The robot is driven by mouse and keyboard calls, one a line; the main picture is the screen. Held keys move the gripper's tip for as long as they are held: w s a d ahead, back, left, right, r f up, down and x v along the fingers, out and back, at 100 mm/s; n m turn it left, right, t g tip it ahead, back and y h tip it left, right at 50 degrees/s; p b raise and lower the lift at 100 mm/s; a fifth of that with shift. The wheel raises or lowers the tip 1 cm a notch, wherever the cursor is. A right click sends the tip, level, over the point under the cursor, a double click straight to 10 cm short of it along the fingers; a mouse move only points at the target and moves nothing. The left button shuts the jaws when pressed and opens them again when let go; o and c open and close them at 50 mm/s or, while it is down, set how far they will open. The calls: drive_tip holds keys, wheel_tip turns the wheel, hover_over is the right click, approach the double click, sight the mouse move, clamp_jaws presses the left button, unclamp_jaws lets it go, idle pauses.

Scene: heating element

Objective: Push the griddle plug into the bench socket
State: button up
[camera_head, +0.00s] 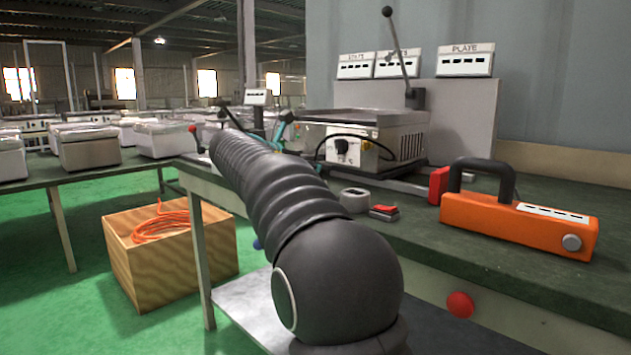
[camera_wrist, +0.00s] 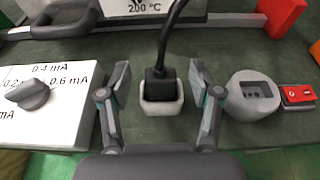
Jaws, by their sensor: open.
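The black griddle plug (camera_wrist: 159,86) stands upright in a pale square holder (camera_wrist: 161,107) in the wrist view, its black cord rising from its top. My gripper (camera_wrist: 158,88) is open, with one finger on each side of the plug and a gap on both sides. A grey round-sided socket (camera_wrist: 254,95) with a dark recess is just right of my right finger; it also shows in the head view (camera_head: 355,199). The griddle (camera_head: 365,135) stands on the bench with a black cable on its front. In the head view my arm hides the plug and most of my gripper.
A red switch (camera_wrist: 298,95) is right of the socket. A white box with a dark knob (camera_wrist: 28,93) is close left of my gripper. An orange case with a black handle (camera_head: 517,222) stands on the bench (camera_head: 470,250) at right. A red block (camera_head: 438,185) is nearby.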

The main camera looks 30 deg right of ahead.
drive_tip(key=shift+w+d+f, duration=0.15)
drive_tip(key=shift+w+d, duration=0.05)
drive_tip(key=shift+d, duration=0.4)
drive_tip(key=shift+c, duration=0.2)
clamp_jaws()
